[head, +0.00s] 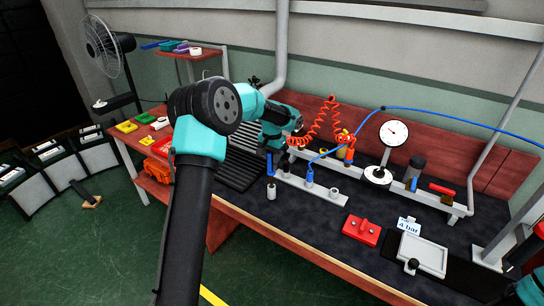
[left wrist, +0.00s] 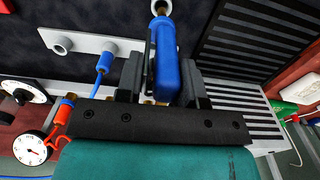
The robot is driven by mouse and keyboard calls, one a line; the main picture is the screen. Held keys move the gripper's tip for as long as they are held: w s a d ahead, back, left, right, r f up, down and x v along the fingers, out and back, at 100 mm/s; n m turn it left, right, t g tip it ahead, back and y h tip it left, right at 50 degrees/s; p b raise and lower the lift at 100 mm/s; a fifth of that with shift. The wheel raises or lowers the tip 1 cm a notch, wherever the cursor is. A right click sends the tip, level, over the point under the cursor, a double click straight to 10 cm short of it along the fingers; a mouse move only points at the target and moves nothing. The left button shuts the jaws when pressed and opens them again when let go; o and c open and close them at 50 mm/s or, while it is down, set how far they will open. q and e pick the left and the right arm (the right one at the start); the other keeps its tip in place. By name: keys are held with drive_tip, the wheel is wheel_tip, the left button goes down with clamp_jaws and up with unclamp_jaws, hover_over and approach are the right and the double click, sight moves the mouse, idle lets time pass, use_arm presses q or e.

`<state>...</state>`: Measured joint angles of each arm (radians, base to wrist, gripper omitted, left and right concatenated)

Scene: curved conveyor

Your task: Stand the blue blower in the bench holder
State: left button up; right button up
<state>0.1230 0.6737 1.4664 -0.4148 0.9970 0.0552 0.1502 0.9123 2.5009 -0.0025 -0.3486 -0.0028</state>
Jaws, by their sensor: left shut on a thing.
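My left gripper (head: 271,152) is over the back left of the bench and is shut on the blue blower (left wrist: 165,62). The blower also shows in the head view as a narrow blue upright piece (head: 270,164) under the gripper. In the left wrist view its far end meets a pale ring at the top edge; I cannot tell whether it is inside it. The pale bench holder (head: 318,196) is a rail with round cups, and shows in the left wrist view (left wrist: 82,44) too. A blue fitting (head: 309,178) stands at one cup. My right gripper is not in view.
A small grey cylinder (head: 271,192) is at the holder's left end. Behind stand an orange-red tool (head: 349,151) with a coiled red hose and a round dial gauge (head: 393,132). A red block (head: 361,230) and a grey tray (head: 422,255) lie in front.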

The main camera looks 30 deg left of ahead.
sight(272, 171)
use_arm(q)
drive_tip(key=shift+f, duration=3.5)
drive_tip(key=o, duration=0.8)
wheel_tip(272, 171, up, 17)
drive_tip(key=shift+r, duration=0.2)
idle(0.4)
idle(0.8)
